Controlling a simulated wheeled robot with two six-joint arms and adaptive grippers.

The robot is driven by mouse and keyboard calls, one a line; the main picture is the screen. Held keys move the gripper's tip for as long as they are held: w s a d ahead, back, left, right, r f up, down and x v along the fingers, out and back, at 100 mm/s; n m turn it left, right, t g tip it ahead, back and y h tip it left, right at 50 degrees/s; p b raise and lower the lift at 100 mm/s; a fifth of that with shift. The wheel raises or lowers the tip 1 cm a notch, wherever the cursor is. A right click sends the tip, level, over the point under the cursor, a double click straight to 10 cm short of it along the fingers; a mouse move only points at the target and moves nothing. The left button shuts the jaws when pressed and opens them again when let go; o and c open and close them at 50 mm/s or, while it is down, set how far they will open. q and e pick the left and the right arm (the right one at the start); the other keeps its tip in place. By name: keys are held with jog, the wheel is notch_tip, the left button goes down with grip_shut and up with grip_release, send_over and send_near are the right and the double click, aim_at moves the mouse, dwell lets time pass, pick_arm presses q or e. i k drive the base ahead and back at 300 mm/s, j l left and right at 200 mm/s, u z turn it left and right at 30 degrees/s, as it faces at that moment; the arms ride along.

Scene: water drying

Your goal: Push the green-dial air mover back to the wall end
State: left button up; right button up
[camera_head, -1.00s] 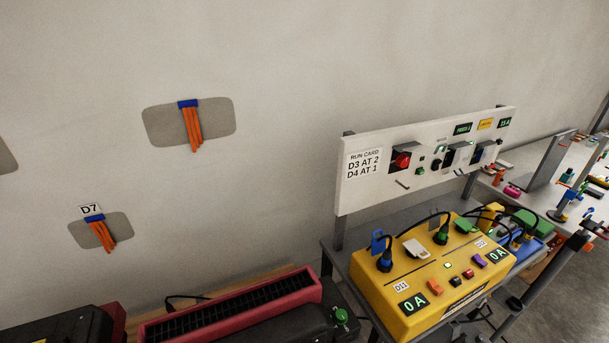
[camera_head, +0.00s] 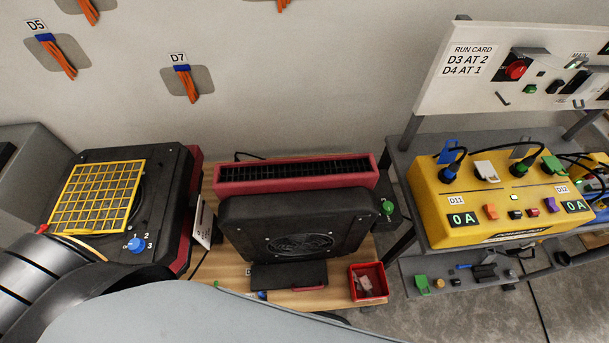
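The green-dial air mover (camera_head: 300,222) is in the lower middle of the head view. It has a black front housing with a round grille, and a long red slatted part (camera_head: 297,174) lies behind it towards the wall. Its green dial (camera_head: 387,208) is on the right side. It sits on a wooden board (camera_head: 208,192). I cannot tell how wide the gap to the wall is. Neither of my grippers is in view.
A black unit with a yellow grille (camera_head: 97,195) and blue dial (camera_head: 136,245) stands to the left. A red bin (camera_head: 368,282) is in front at the right. A yellow power box (camera_head: 490,205) sits on a bench to the right. My grey body covers the bottom edge.

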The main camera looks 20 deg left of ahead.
aim_at(299, 208)
jog(key=k+l+u, duration=0.25)
jog(key=l, duration=0.15)
jog(key=l+u, duration=0.25)
jog(key=l, duration=0.15)
jog(key=k+l+u, duration=0.25)
